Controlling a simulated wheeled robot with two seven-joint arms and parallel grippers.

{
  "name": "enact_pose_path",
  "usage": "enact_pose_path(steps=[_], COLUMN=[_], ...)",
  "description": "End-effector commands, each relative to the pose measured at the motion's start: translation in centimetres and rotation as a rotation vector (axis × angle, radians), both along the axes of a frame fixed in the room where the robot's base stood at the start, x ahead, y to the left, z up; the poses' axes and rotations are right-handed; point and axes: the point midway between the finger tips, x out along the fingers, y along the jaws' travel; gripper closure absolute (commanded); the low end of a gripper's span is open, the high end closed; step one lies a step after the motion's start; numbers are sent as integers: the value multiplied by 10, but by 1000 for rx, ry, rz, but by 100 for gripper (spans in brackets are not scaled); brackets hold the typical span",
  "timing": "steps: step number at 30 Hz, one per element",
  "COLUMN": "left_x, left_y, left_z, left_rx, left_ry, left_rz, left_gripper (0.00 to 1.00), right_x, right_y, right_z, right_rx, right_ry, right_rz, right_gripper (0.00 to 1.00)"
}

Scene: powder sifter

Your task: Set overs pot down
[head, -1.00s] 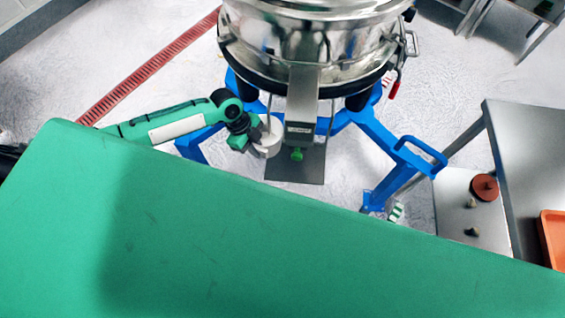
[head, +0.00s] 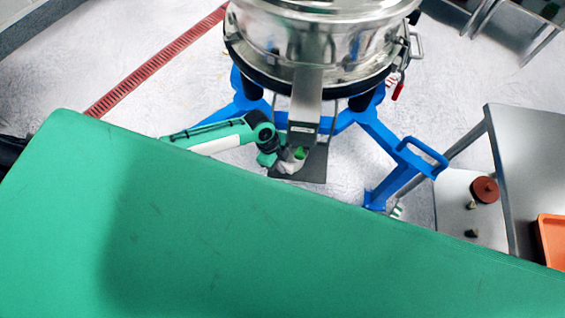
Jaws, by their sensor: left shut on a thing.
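A small white pot (head: 292,161), which I take for the overs pot, is held by my left gripper (head: 282,157) below the spout of the sifter. The pot is partly hidden by the gripper. The steel sifter (head: 320,40) stands at top centre, with its spout (head: 307,95) pointing down towards me. A dark grey shelf plate (head: 314,166) lies under the spout, around and behind the pot. I cannot tell whether the pot touches the plate. My right gripper is not in view.
The sifter's blue frame (head: 385,145) spreads to both sides. At the right are a steel table (head: 525,150), an orange tray (head: 553,238) and a red-brown round object (head: 484,190) on a lower shelf. My green body covers the foreground.

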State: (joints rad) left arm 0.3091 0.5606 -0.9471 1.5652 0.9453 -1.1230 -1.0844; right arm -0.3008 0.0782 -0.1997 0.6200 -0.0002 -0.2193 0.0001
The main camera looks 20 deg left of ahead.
Motion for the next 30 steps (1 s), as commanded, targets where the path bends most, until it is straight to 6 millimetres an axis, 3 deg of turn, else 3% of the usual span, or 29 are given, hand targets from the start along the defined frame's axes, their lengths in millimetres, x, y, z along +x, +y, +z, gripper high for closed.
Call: enact_pose_path(steps=[1,4,16,30], left_x=[0,0,1,7], left_y=[0,0,3,37], left_z=[-1,-1,7,92], left_rx=[0,0,1,1], left_ry=[0,0,-1,-1], left_rz=[0,0,0,-1], left_gripper=[84,66,66,66], right_x=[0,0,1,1], right_y=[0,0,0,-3], right_z=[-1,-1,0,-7], right_rx=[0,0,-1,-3], right_ry=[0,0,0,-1], right_rz=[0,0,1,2], right_gripper=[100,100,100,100])
